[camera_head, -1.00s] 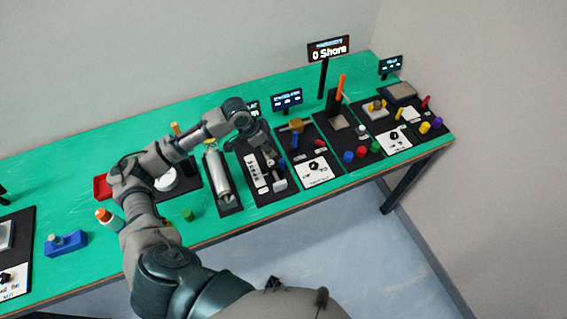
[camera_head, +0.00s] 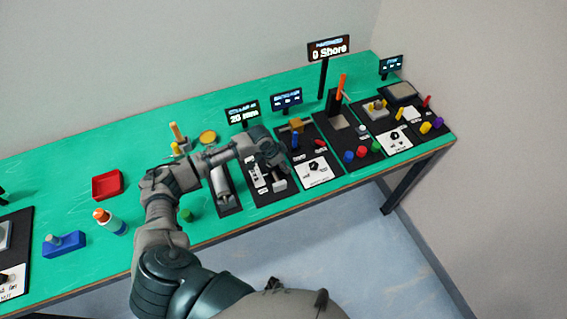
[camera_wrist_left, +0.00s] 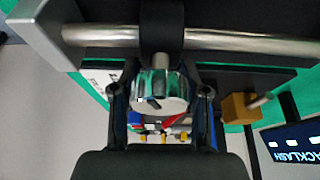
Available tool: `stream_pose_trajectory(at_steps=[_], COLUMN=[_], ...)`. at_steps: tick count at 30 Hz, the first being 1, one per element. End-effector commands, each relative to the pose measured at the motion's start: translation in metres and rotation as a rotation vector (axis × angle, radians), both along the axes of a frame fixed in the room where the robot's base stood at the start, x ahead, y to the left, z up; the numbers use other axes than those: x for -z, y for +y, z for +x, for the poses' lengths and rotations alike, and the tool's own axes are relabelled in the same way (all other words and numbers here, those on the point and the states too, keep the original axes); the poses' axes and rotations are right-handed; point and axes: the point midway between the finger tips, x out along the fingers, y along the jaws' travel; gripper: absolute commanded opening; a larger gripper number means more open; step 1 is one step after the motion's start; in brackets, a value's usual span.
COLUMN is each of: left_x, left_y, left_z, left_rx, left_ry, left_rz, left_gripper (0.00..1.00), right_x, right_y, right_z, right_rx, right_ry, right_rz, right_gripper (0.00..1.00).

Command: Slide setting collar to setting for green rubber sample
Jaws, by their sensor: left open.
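The setting collar (camera_wrist_left: 161,35) is a dark band around a horizontal silver rod (camera_wrist_left: 235,41) in the left wrist view, with a round chrome knob (camera_wrist_left: 157,92) below it in that picture. My left gripper (camera_wrist_left: 160,95) is open, with one dark finger on each side of the knob; I cannot tell whether they touch it. In the head view my left gripper (camera_head: 274,163) is low over the black station with a white scale label (camera_head: 257,176), hiding the collar.
A small display (camera_head: 243,115) stands behind the station. A silver cylinder (camera_head: 223,187) lies on the left neighbouring board. A panel with a black dial (camera_head: 313,166) is close on the right. A red tray (camera_head: 107,185) and bottle (camera_head: 109,221) stand farther left.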

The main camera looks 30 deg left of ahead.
Motion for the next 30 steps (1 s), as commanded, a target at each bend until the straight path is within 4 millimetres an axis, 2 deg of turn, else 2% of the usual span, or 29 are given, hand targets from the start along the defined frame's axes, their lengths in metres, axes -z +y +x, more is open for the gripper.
stream_pose_trajectory(at_steps=[2,3,8,16,24,30], left_x=[0.000,0.000,0.000,-0.001,-0.001,-0.001], left_y=[0.000,0.000,0.000,0.002,0.037,0.044], left_z=[0.000,0.000,0.000,0.002,0.033,0.039], left_rx=[0.000,0.000,0.000,-0.001,-0.004,0.000], left_ry=[0.000,0.000,0.000,-0.001,-0.001,-0.001], left_rz=[0.000,0.000,0.000,-0.001,-0.002,-0.002], left_gripper=[0.45,0.40,0.00,0.00,0.00,0.00], right_x=[0.000,0.000,0.000,-0.001,-0.006,-0.006], right_y=[0.000,0.000,0.000,0.000,0.000,0.000], right_z=[0.000,0.000,0.000,0.000,0.001,0.001], right_rx=[0.000,0.000,0.000,0.000,0.000,0.000], right_ry=[0.000,0.000,0.000,0.000,-0.001,-0.001], right_rz=[0.000,0.000,0.000,0.000,0.000,0.000], right_gripper=[0.00,0.00,0.00,0.00,0.00,0.00])
